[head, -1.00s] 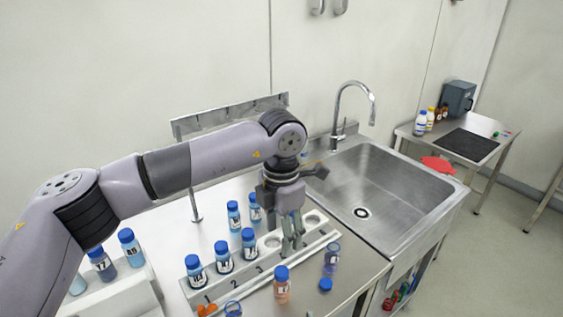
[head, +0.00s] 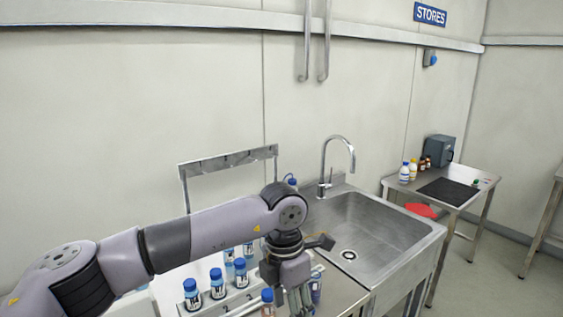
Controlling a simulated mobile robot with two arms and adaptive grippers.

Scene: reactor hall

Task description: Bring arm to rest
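My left arm comes in from the left and reaches across the bench. Its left gripper (head: 295,300) points down at the bottom edge of the head view, beside the bottle rack (head: 236,303). The fingertips are cut off or hard to make out, so I cannot tell whether it is open or shut, or holds anything. Blue-capped bottles (head: 192,295) stand in the rack to the left of the gripper. Another blue-capped bottle (head: 267,299) stands close by the fingers. My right gripper is not in view.
A steel sink (head: 375,235) with a tall tap (head: 340,145) is right of the gripper. A metal rail (head: 230,160) stands behind the arm. A side table with a black mat (head: 446,191), bottles (head: 405,172) and a grey box (head: 440,149) is at the right. The floor there is clear.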

